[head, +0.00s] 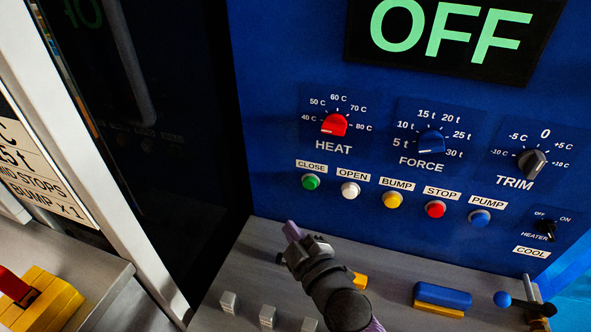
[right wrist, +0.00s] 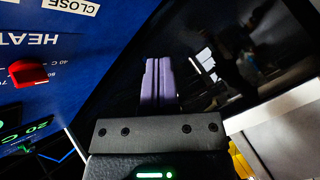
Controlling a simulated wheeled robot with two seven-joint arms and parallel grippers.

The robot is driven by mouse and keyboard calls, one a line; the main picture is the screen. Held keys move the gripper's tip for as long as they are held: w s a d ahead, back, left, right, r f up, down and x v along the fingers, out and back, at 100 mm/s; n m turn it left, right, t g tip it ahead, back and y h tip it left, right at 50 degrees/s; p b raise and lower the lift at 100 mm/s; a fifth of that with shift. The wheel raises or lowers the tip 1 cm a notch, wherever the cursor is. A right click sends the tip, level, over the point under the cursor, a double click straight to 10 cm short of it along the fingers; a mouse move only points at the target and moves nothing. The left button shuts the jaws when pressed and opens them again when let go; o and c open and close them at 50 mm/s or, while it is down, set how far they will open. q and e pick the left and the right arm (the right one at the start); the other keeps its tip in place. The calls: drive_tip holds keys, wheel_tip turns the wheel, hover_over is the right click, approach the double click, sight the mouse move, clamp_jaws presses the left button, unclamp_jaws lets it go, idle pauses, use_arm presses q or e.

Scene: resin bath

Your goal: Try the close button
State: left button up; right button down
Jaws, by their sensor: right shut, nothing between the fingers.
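The CLOSE button (head: 310,182) is a round green button under its white label on the blue control panel, at the left end of the button row. My right gripper (head: 291,230) is in front of the panel, below the CLOSE button in the head view and apart from it in the picture. Its purple fingers (right wrist: 158,82) are shut together with nothing between them. In the right wrist view the CLOSE label (right wrist: 70,6) shows upside down at the top left, and the green button is out of that picture. My left gripper is not in view.
Beside CLOSE are the OPEN (head: 350,190), BUMP (head: 393,200), STOP (head: 435,209) and PUMP (head: 480,217) buttons. The HEAT knob (head: 335,125) is above them. The display (head: 450,35) reads OFF. A grey ledge (head: 390,270) below holds a blue-and-yellow block (head: 442,298).

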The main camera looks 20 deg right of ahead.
sight(310, 183)
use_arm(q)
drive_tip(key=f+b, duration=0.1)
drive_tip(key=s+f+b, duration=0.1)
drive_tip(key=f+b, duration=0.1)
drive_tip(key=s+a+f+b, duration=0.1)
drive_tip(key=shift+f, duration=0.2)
use_arm(e)
drive_tip(key=w+d, duration=0.5)
drive_tip(key=w, duration=0.2)
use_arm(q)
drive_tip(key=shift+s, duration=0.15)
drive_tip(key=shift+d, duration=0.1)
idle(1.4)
use_arm(e)
drive_tip(key=shift+w+d, duration=0.25)
